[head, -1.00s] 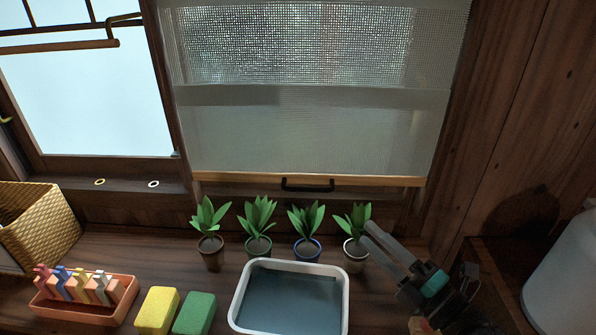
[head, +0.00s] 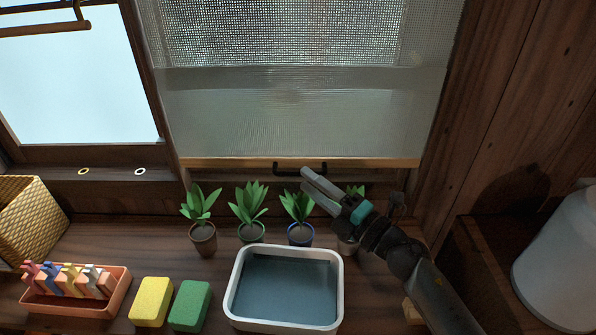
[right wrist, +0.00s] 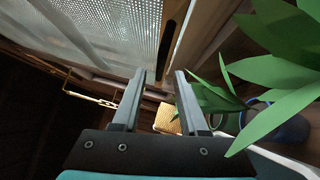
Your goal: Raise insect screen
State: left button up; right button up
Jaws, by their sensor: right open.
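The insect screen (head: 290,120) hangs over the window as a pale, see-through mesh, with a light wooden bottom bar (head: 220,162). A dark handle (head: 285,171) sits at the middle of that bar, just above the sill. My right gripper (head: 307,182) is open and empty, with its fingertips close to the handle's right part in the head view. The right wrist view shows its two fingers (right wrist: 159,78) apart with nothing between them. There, a dark bar that looks like the handle (right wrist: 168,42) lies ahead of the fingertips. I cannot tell whether they touch it. My left gripper is not in view.
Several potted plants stand along the sill; one blue pot (head: 300,236) is below my gripper, and my right arm partly hides the rightmost plant. A white-rimmed basin (head: 338,300), yellow sponge (head: 151,302), green sponge (head: 190,305), peg tray (head: 60,306) and woven basket (head: 35,220) stand nearer.

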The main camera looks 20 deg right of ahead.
aim_at(298, 174)
jog(key=shift+x, duration=2.1)
grip_shut()
